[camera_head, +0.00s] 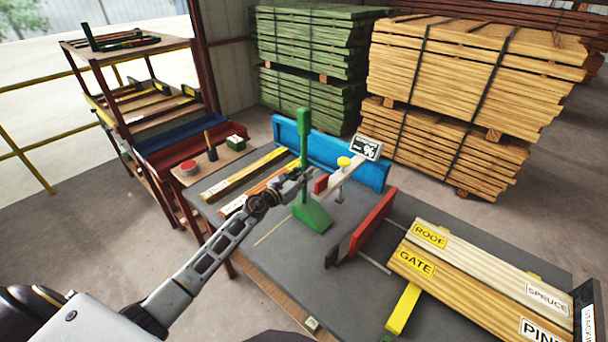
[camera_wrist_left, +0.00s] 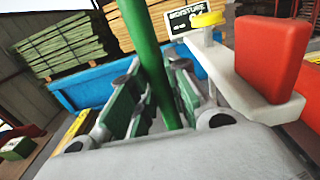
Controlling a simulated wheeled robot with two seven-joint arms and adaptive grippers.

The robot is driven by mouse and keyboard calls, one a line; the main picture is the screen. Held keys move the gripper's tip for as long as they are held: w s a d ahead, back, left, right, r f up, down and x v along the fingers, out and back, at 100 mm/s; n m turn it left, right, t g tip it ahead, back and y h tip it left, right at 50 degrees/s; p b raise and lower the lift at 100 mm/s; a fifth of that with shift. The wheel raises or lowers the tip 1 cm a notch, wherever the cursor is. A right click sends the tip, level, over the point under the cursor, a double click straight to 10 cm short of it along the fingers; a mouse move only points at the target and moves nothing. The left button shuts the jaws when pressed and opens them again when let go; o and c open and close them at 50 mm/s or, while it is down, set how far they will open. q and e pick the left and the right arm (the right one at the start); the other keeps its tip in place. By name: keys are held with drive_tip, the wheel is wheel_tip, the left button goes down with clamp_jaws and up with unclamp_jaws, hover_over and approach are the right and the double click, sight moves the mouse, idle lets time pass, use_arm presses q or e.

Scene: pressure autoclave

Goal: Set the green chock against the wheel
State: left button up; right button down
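The green chock (camera_head: 313,217) is a wedge with a tall green post. It stands upright on or just above the grey table, near its middle. The post also shows in the left wrist view (camera_wrist_left: 152,60), running between the fingers. My left gripper (camera_head: 304,180) is shut on this post, partway up from the wedge; in the left wrist view its fingers lie close on both sides. I cannot make out a wheel in either view. My right gripper is not in view.
Right of the chock are a red upright plate (camera_head: 362,228) and a pale arm with a yellow knob (camera_head: 344,162) and a moisture display (camera_head: 366,147). A blue rail (camera_head: 350,165) stands behind. Labelled boards (camera_head: 470,280) lie at right. Grey table is bare in front of the wedge.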

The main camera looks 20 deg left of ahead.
use_arm(q)
drive_tip(key=o, duration=0.4)
drive_tip(key=shift+o, duration=0.2)
drive_tip(key=shift+r, duration=0.15)
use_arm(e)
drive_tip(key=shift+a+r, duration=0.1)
